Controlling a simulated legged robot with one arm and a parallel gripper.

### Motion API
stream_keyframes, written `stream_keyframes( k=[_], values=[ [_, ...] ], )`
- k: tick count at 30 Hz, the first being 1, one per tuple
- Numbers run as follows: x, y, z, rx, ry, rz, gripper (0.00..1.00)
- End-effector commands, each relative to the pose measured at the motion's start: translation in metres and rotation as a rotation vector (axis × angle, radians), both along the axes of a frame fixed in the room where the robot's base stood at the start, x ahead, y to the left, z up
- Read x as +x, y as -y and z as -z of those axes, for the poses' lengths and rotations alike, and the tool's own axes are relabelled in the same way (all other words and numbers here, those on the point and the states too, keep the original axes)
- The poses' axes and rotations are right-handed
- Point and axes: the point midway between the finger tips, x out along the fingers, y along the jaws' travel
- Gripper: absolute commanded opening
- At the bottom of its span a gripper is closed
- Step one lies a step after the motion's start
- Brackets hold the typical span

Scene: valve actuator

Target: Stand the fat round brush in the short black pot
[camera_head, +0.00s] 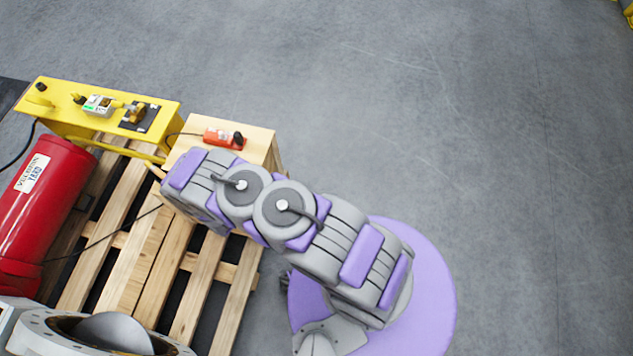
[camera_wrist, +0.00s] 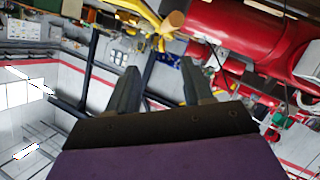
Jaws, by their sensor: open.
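I cannot clearly make out the fat round brush or the short black pot in either view. A tan, round-ended piece (camera_wrist: 172,21) shows near the top of the wrist view, beyond my fingers; I cannot tell what it is. My gripper (camera_wrist: 158,72) shows in the wrist view with its two dark fingers apart and nothing visible held between them. In the head view my arm reaches left over the pallet, and its links hide the gripper and part of the surface below.
A yellow stand (camera_head: 72,118) with small fittings is at the left. A wooden box (camera_head: 258,143) carries an orange device (camera_head: 222,138). A round metal flange (camera_head: 60,342) is at the bottom. Open grey floor is at the right.

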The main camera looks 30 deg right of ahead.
Motion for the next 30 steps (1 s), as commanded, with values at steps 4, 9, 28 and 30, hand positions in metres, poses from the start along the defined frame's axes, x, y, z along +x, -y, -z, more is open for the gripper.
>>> stream_keyframes(
  k=[4,9,28,30],
  values=[
    [0.030,0.012,-0.037,0.000,-0.084,0.052,0.51],
    [0.051,0.036,-0.080,-0.008,-0.215,0.118,0.51],
    [0.017,0.165,-0.255,-0.015,-0.676,0.384,0.51],
    [0.003,0.181,-0.274,-0.014,-0.725,0.416,0.51]
  ],
)
